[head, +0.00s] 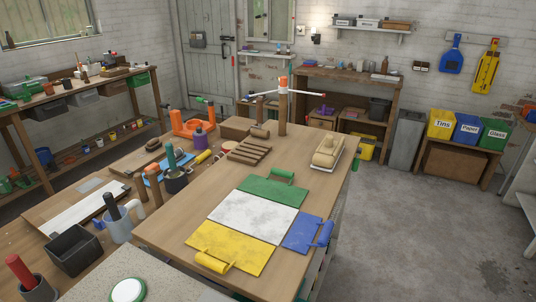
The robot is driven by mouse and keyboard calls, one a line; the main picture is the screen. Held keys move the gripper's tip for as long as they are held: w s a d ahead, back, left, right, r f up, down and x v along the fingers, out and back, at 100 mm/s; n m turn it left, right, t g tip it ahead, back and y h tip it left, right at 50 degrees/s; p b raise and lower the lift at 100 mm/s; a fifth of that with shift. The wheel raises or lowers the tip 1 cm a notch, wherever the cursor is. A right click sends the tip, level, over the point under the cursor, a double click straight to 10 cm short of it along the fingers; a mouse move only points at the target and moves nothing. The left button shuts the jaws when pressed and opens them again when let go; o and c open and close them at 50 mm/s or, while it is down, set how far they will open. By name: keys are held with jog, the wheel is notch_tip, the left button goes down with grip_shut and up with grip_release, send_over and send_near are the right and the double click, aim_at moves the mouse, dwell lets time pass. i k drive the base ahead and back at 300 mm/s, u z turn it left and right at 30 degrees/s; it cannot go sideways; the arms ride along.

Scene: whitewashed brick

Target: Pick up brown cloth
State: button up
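I cannot pick out a brown cloth with certainty. A brown ridged piece (249,151) lies on the middle wooden table (165,232), left of its centre; at this size I cannot tell whether it is folded cloth or wooden slats. My gripper is not in view.
Green (273,191), white (252,216), yellow (230,248) and blue (302,232) flat pieces cover the table's front. A tan block-like thing (328,152) sits at the right edge. A brown post (283,112) stands behind. Cups and tools crowd the left. Floor at right is clear.

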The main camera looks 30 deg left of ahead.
aim_at(219, 155)
jog(key=z, duration=0.05)
jog(key=i, duration=5.85)
jog(key=u, duration=2.85)
jog(key=i, duration=3.1)
